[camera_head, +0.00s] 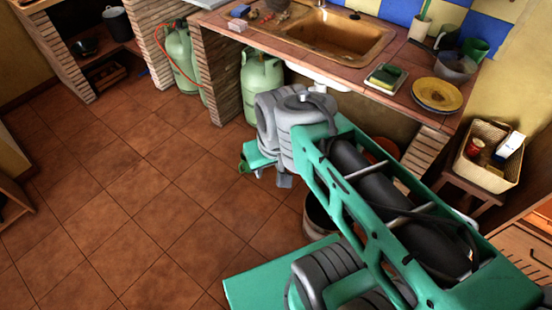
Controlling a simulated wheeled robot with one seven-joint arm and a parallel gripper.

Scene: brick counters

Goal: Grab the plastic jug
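I cannot pick out the plastic jug with certainty. A green, open-topped vessel (475,49) stands at the back right of the counter and may be plastic; I cannot tell if it is a jug. My teal arm with grey joints fills the lower right and reaches toward the counter front. My gripper's fingers cannot be made out; they seem hidden behind the arm links.
The tiled counter (282,50) holds a copper-coloured sink (335,30), a yellow plate (437,94) and a sponge tray (386,77). Green gas cylinders (262,80) stand below. A bucket (318,220) is beside my arm. A basket (487,172) stands right. Floor at left is clear.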

